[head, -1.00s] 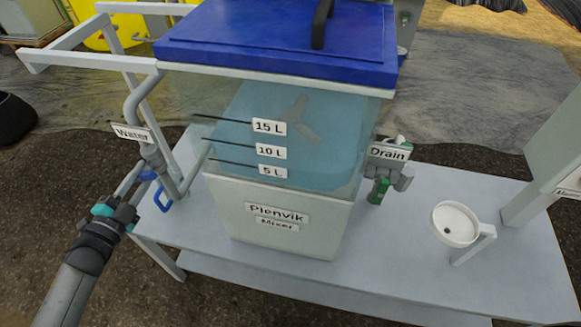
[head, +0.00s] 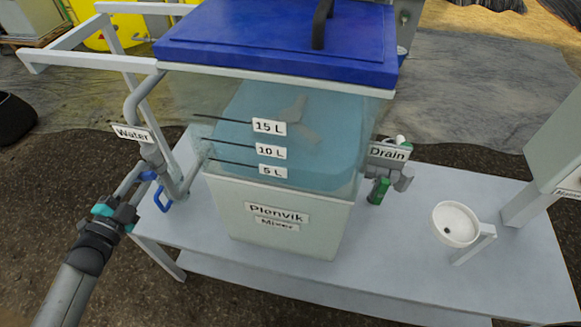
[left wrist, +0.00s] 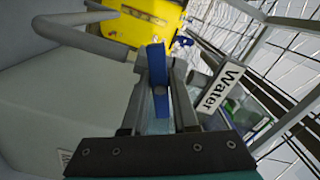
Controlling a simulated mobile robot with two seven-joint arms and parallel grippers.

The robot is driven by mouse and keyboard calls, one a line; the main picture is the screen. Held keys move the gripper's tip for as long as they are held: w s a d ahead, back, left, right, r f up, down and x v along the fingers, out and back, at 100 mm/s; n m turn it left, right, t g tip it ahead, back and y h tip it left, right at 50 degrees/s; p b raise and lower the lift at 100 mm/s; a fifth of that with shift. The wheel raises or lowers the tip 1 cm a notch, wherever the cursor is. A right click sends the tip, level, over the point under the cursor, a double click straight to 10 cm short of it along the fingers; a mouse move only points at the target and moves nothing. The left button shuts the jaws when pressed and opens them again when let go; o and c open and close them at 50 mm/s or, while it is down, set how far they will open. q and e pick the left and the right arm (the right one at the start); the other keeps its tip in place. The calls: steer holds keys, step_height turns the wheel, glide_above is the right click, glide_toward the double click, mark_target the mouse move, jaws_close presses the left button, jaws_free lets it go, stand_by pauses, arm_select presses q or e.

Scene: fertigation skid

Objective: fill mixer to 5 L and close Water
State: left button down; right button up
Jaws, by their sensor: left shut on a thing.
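The clear mixer tank (head: 345,180) has a blue lid (head: 275,45) and marks for 15 L (head: 269,127), 10 L (head: 270,150) and 5 L (head: 272,171). Light blue water (head: 320,160) is in it, with an impeller (head: 292,118) showing through. I cannot tell exactly where its level meets the marks. The Water valve, with its label (head: 132,134), is left of the tank. My left gripper (head: 142,176) is shut on its blue handle (head: 161,200). In the left wrist view the handle (left wrist: 157,78) is between the fingers (left wrist: 158,100). My right gripper is not in view.
The Drain valve, labelled (head: 388,153), with a green handle (head: 378,190), is right of the tank. A white cup (head: 455,223) on a bracket stands farther right on the grey bench (head: 370,270). A pale frame (head: 85,62) and yellow containers (head: 122,30) are behind on the left.

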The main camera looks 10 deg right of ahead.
arm_select(q)
steer(key=m+b, duration=0.1)
steer(key=m, duration=0.2)
steer(key=shift+f+m+b, duration=0.15)
steer(key=shift+m+b, duration=0.2)
steer(key=shift+m, duration=0.05)
steer(key=shift+m+b, duration=0.35)
steer(key=shift+m, duration=0.85)
steer(key=c, duration=0.6)
jaws_free()
steer(key=shift+c, duration=0.2)
steer(key=p+v, duration=0.1)
steer(key=v, duration=0.6)
steer(key=shift+p, duration=0.4)
